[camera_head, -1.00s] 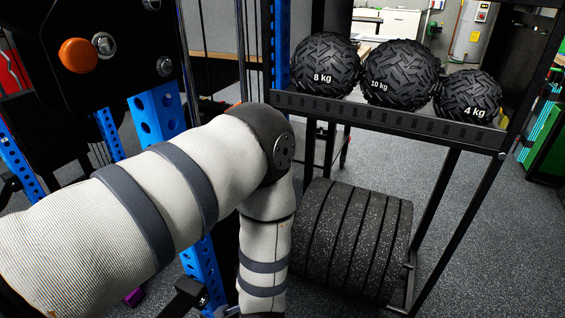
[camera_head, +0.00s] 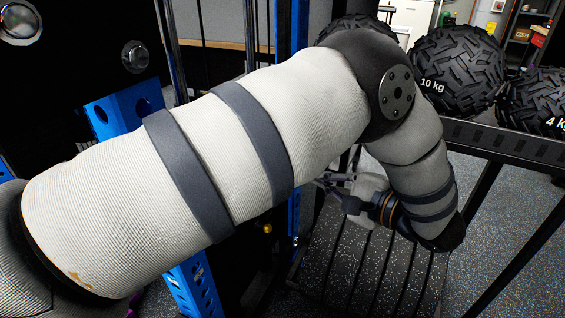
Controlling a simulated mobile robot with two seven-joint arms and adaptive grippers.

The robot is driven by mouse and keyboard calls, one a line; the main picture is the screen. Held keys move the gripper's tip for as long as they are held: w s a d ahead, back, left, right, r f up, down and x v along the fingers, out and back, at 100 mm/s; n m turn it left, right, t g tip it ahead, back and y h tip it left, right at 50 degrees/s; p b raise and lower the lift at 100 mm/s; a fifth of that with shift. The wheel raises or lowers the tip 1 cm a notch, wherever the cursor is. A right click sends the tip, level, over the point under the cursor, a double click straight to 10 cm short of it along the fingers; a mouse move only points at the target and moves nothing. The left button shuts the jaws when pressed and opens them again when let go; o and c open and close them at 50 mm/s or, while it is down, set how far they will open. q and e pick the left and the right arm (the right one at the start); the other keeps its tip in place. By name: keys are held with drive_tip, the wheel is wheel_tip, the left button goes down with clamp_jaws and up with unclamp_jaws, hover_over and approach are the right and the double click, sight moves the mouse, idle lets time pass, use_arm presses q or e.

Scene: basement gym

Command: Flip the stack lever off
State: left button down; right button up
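My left arm comes in from the left and bends down past the middle of the view. My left gripper (camera_head: 325,180) points left beneath the elbow, partly hidden by the arm, and its fingers are too small and blurred to tell open from shut. A small yellow knob (camera_head: 267,228) shows on the dark rack part, left of and below the gripper and apart from it. I cannot tell whether it belongs to the stack lever, and no lever is clearly seen. My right gripper is not in view.
The blue perforated rack upright (camera_head: 125,110) stands at the left. Black medicine balls, including a 10 kg one (camera_head: 455,70), sit on a shelf rack (camera_head: 510,142) at the right. Ridged dark plates (camera_head: 365,265) stand below the gripper. Speckled floor is open at lower right.

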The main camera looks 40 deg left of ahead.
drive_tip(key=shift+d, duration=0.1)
use_arm(q)
drive_tip(key=s+x, duration=0.1)
drive_tip(key=x, duration=0.9)
drive_tip(key=s+r+p, duration=0.2)
drive_tip(key=shift+s+d+p, duration=0.25)
drive_tip(key=shift+d+p, duration=0.1)
drive_tip(key=shift+d, duration=0.05)
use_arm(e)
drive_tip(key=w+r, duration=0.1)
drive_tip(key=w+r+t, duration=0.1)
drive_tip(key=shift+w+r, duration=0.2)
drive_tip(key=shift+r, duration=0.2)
use_arm(q)
drive_tip(key=shift+a, duration=0.15)
